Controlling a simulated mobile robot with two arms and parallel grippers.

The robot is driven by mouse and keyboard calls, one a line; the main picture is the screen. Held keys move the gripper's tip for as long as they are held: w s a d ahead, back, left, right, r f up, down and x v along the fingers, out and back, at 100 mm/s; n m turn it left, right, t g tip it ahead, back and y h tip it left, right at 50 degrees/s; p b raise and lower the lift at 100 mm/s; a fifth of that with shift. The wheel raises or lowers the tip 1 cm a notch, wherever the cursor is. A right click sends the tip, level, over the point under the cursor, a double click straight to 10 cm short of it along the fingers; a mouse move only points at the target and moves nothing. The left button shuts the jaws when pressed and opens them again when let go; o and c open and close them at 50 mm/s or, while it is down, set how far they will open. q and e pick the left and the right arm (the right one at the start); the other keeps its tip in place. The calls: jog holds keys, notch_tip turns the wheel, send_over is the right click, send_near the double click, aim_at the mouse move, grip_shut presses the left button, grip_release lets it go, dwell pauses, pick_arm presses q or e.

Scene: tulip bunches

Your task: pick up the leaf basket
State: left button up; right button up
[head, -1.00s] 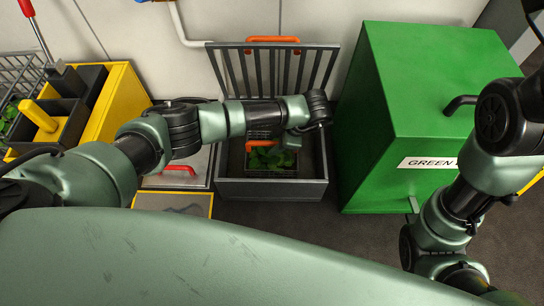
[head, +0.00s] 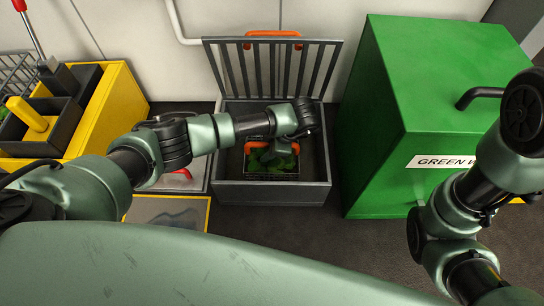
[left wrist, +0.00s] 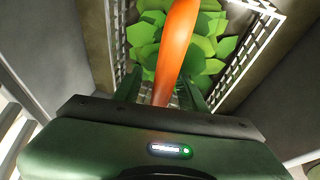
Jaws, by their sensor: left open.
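The leaf basket (head: 272,175), a small wire basket of green leaves with an orange handle, sits inside a grey open-topped box (head: 272,194). My left gripper (head: 282,152) reaches down into the box over the basket. In the left wrist view the orange handle (left wrist: 177,45) runs between the two open fingers of my left gripper (left wrist: 160,92), with the leaves (left wrist: 205,45) and white wire rim beyond. I cannot tell whether a finger touches the handle. My right arm shows at the right, but its gripper is out of view.
The box's slatted lid (head: 272,70) stands raised behind it. A large green bin (head: 400,120) stands close on the right. A yellow unit (head: 105,105) with black trays is at the left. A yellow-edged floor panel (head: 168,212) lies in front left.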

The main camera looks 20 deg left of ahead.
pick_arm(q)
jog(key=shift+f, duration=0.2)
jog(key=shift+c, duration=0.2)
grip_shut()
jog(key=shift+r, duration=0.15)
